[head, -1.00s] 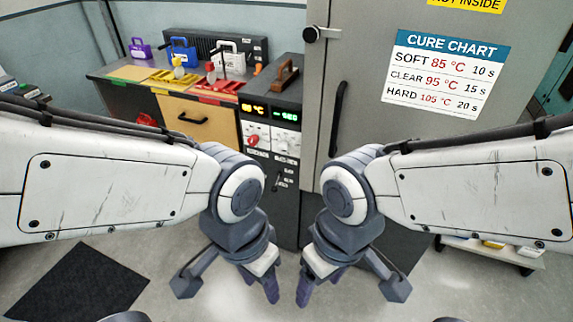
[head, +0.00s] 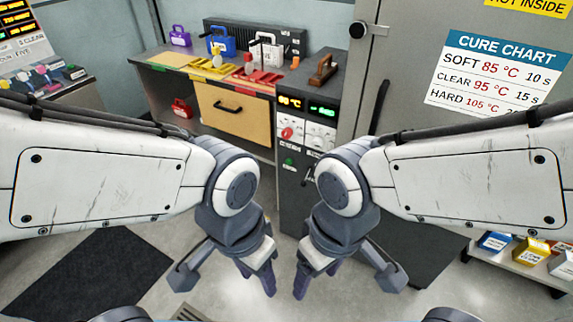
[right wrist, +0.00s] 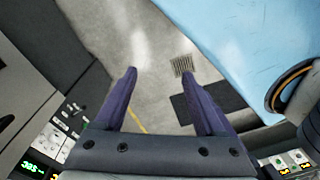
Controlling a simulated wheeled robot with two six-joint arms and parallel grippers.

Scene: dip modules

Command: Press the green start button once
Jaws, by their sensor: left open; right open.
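A small green button (head: 289,162) shows on the front of the dark control cabinet (head: 292,205) in the head view, below a red knob (head: 287,133). It is too small to read any label beside it. My left gripper (head: 257,279) is open and empty, low in front of the cabinet and below the button in the picture. My right gripper (head: 316,279) is open and empty beside it; its two purple fingers stand apart in the right wrist view (right wrist: 157,80). Both grippers are apart from the button.
A wooden-handled tool (head: 323,69) lies on the cabinet top. A bench with colored trays (head: 258,79) and a wooden drawer (head: 234,112) stands to the left. A grey door with a cure chart (head: 500,75) is at right. A low shelf with boxes (head: 495,241) stands lower right. Floor between is clear.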

